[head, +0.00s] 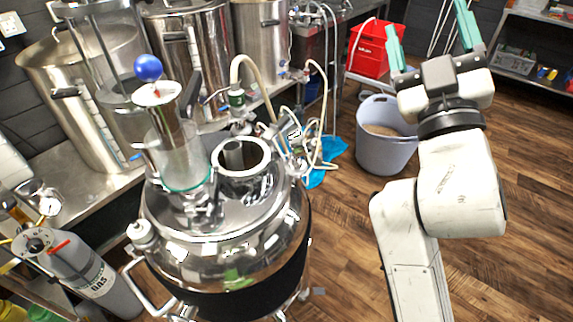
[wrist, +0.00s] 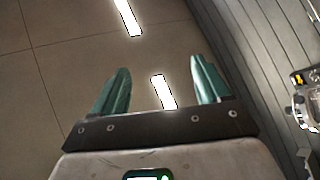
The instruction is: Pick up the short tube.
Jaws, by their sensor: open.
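A short grey metal tube (head: 234,154) appears to stand inside the round open port (head: 262,172) on the lid of the shiny steel vessel (head: 236,236). I cannot tell how deep it sits; its lower part is hidden by the port's rim. My gripper (head: 428,22) is at the upper right of the head view, raised and pointing up, well apart from the vessel. Its two teal fingers are spread with nothing between them. In the wrist view my gripper (wrist: 163,68) faces the ceiling, and the tube does not show there.
Big steel pots (head: 187,52) line the back left. A grey bucket (head: 384,150) stands on the wooden floor, and a red crate (head: 372,52) sits behind.

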